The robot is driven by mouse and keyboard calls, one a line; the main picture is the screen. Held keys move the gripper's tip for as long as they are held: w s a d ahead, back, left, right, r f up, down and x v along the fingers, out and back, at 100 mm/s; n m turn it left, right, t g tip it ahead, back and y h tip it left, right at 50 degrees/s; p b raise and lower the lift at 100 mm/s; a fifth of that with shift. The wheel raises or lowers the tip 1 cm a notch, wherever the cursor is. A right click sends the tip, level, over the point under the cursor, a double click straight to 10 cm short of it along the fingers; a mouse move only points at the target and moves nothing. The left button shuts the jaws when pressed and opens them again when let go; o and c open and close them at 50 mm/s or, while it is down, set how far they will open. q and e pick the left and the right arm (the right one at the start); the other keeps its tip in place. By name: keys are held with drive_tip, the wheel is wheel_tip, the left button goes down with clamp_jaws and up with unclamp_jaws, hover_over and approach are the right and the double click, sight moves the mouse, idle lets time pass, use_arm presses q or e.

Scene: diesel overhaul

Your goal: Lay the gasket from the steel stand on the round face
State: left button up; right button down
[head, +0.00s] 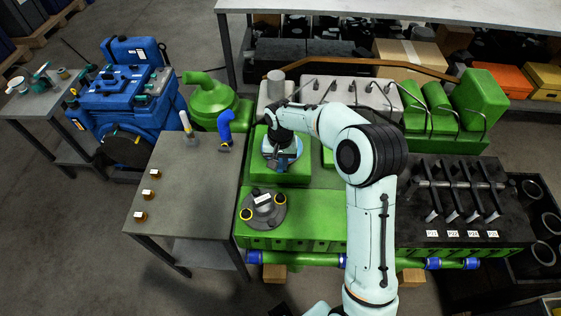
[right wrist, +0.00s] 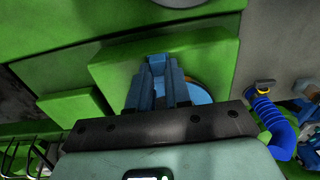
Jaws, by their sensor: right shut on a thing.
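My right gripper (head: 284,160) points down over a raised green block on the engine. It also shows in the right wrist view (right wrist: 158,68), where its blue fingers are close together. It is shut on what seems to be the gasket, largely hidden by the fingers. A round disc with a pale blue surface and an orange-brown edge (right wrist: 200,92) shows beside the fingers; I cannot tell whether it is the gasket or the round face. The steel stand seems to be the grey table (head: 185,210) at left.
A grey round flanged part (head: 263,208) with yellow-ringed ports sits on the green engine (head: 315,232), left of my arm. A blue bent hose (head: 225,128) stands near the table's back edge. Several small brown pieces lie along the table's left side. Black levers (head: 455,190) stand at right.

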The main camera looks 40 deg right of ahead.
drive_tip(key=shift+f, duration=0.1)
drive_tip(key=c, duration=1)
unclamp_jaws()
use_arm(q)
drive_tip(key=shift+w+r+p, duration=0.5)
drive_tip(key=shift+r+p, duration=0.2)
drive_tip(key=shift+r, duration=0.15)
use_arm(e)
wheel_tip(320, 180, up, 13)
drive_tip(key=shift+r, duration=0.2)
